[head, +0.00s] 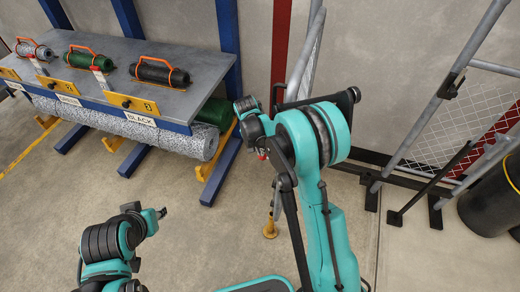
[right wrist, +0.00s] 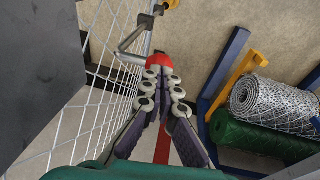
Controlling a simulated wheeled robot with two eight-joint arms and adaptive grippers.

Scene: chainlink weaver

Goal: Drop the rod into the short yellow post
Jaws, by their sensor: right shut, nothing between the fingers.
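The short yellow post (head: 270,229) stands on the floor beside my right arm in the head view. A grey rod (head: 277,203) shows just above it, partly hidden by my arm; I cannot tell if it enters the post. In the right wrist view, a yellow piece (right wrist: 171,4) shows at the top edge, near a grey bracket (right wrist: 133,38). A red knob (right wrist: 158,61) is at the fingertips of my right gripper (right wrist: 160,72), which is shut with nothing held between its fingers. My left gripper (head: 161,213) is at lower left, its fingers unclear.
A grey mesh gate (right wrist: 95,100) runs close along the left side of the right wrist view. A bench (head: 125,55) with labelled rolls stands at left in the head view. A grey mesh roll (head: 170,140) lies beneath it. Floor between is clear.

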